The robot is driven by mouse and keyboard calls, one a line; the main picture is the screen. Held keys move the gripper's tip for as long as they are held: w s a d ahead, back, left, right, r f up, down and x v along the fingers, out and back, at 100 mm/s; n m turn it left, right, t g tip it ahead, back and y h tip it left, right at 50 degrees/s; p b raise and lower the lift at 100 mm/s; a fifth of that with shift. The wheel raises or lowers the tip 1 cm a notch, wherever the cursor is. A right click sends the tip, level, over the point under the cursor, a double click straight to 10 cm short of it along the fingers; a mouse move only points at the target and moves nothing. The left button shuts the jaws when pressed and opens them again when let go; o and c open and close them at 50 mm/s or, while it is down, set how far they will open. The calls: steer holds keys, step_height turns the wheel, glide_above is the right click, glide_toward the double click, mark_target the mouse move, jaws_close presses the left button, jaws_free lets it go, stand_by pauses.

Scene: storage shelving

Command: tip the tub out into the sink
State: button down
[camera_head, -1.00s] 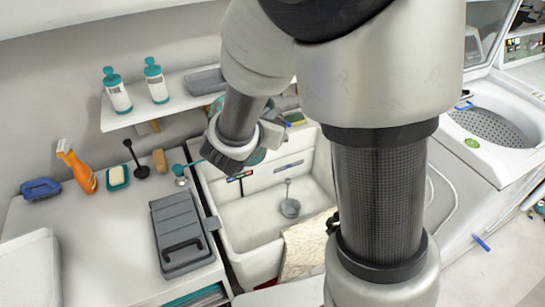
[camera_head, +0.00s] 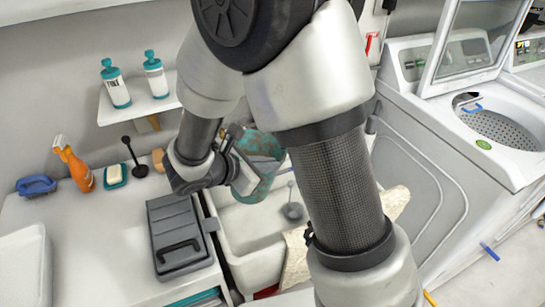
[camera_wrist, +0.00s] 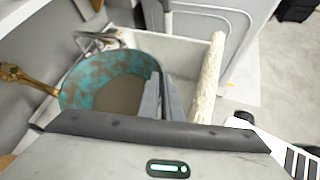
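The tub (camera_head: 262,146) is round, mottled teal and brown. My gripper (camera_head: 233,155) holds it by its rim above the sink, and it looks tilted in the head view. In the wrist view the tub (camera_wrist: 82,88) sits left of my gripper's two grey fingers (camera_wrist: 161,97), which are shut on its near right wall. A plain grey-brown surface shows inside; I cannot tell if it is the bottom or contents. The white sink (camera_head: 250,264) lies below, partly hidden by my arm and the tub. Its rim also shows in the wrist view (camera_wrist: 190,22).
A grey dish or stopper-like item (camera_head: 292,211) is in the sink. A beige cloth (camera_head: 296,262) hangs over its front edge. A dark grey case (camera_head: 176,235) lies on the left counter. A shelf (camera_head: 128,112) with bottles is behind. A washer (camera_head: 490,125) stands right.

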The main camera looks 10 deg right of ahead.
mark_target(268, 175)
steer(key=shift+a+r+m+g+y+p, duration=0.7)
steer(key=shift+a+y+p, duration=1.55)
steer(key=shift+p, duration=1.85)
steer(key=d+f+y, duration=0.2)
steer(key=y, duration=0.1)
steer(key=d+f+g+y+p, duration=0.1)
steer(key=d+f+y, duration=0.1)
steer(key=f+y, duration=0.1)
steer(key=shift+d+m, duration=0.15)
steer(key=shift+m, duration=0.25)
steer(key=shift+d+f+g+y+p, duration=0.3)
steer(key=shift+d+f+y+p, duration=0.1)
steer(key=shift+f+y, duration=0.2)
steer(key=d+f+y+p, duration=0.2)
steer(key=f+y, duration=0.1)
steer(key=d+f+m+y+p, duration=0.1)
steer(key=p, duration=0.1)
steer(key=shift+w+d+f+g+y, duration=0.15)
steer(key=shift+w+f+g+y, duration=0.15)
steer(key=shift+w+f+y, duration=0.1)
steer(key=shift+d, duration=0.1)
